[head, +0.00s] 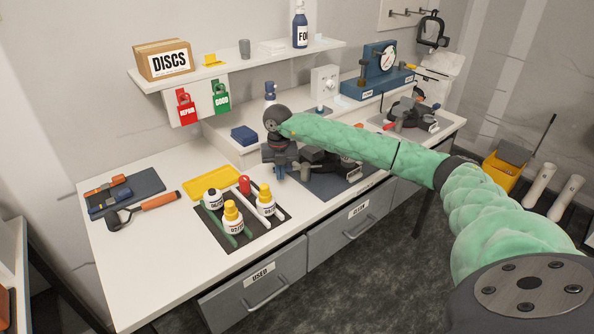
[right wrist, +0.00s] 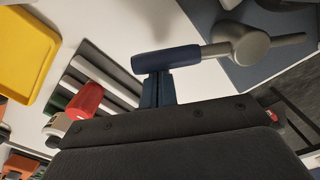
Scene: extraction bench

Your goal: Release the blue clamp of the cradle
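The cradle (head: 318,158) sits on a dark mat near the front of the bench, partly hidden behind my right arm in the head view. In the right wrist view, the clamp lever has a dark blue grip (right wrist: 164,59) on a grey metal arm and pivot (right wrist: 240,45). My right gripper (head: 281,172) points down at the cradle's left side. In the right wrist view its narrow fingers (right wrist: 157,88) meet the blue grip's underside in the picture; whether they hold it cannot be told. My left gripper is not in view.
A dark rack (head: 242,240) with yellow-capped bottles and a red piece stands left of the cradle. A yellow tray (head: 211,182) lies behind it. A blue block (head: 244,136) is on the raised ledge.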

